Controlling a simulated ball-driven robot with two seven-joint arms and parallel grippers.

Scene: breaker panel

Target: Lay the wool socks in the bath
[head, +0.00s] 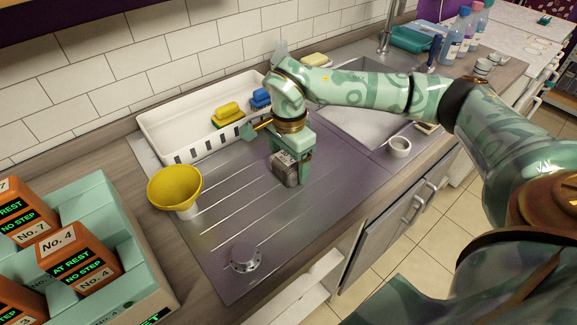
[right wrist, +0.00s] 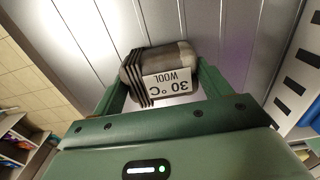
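A small grey-brown bundle (head: 285,170) hangs at my right gripper (head: 292,172), over the ridged steel drainboard. In the right wrist view the bundle (right wrist: 160,72) has dark ribs on one side and a white tag reading "30 °C WOOL". It sits between the two green fingers (right wrist: 162,85), which press on its two sides. I cannot tell whether it touches the steel below. The sink basin (head: 345,120) lies behind my right forearm, partly hidden. Nothing in view is marked as a bath. My left gripper is not in view.
A white tray (head: 160,135) with yellow and blue sponges stands along the wall. Orange labelled blocks (head: 75,255) fill a rack at lower left. The front drainboard is mostly clear.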

